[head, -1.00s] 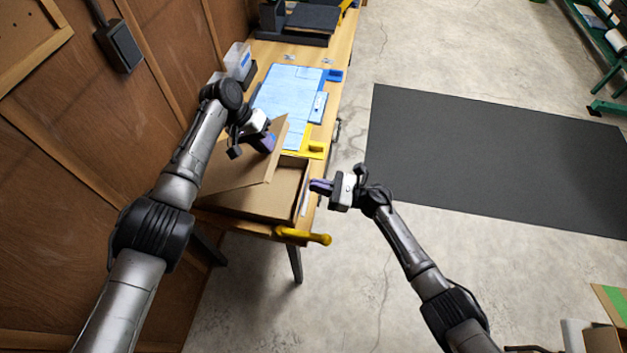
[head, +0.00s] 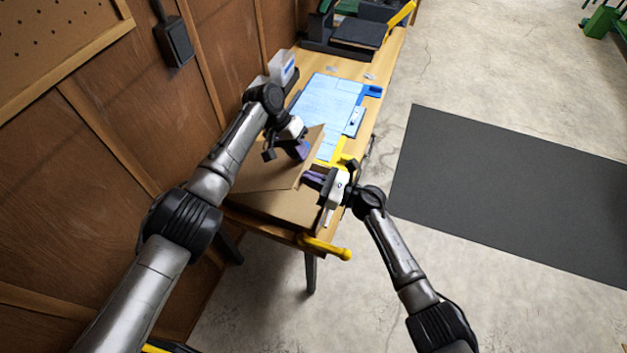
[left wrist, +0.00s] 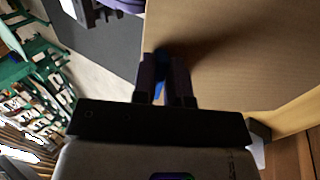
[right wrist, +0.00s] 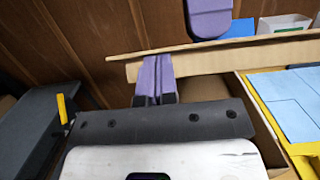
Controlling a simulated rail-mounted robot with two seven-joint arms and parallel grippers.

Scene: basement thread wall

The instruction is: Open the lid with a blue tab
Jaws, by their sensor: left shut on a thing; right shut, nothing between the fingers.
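The cardboard box (head: 285,207) stands at the near end of the workbench. Its lid (head: 268,178) is tilted up, partly open, with a gap under its raised edge. The blue tab (left wrist: 160,72) shows between the fingers of my left gripper (head: 304,152) in the left wrist view. That gripper is shut on the tab at the lid's edge. My right gripper (head: 313,178) is shut and empty, at the gap by the lid's raised edge. In the right wrist view its fingertips (right wrist: 153,72) are close to the lid edge (right wrist: 235,51); contact is unclear.
A yellow handle (head: 325,247) sticks out at the bench's near end. Behind the box lie blue sheets (head: 328,108), a yellow piece (head: 345,150) and a clear bin (head: 283,67). The wooden wall (head: 110,130) is close on the left. Open floor with a dark mat (head: 510,190) lies right.

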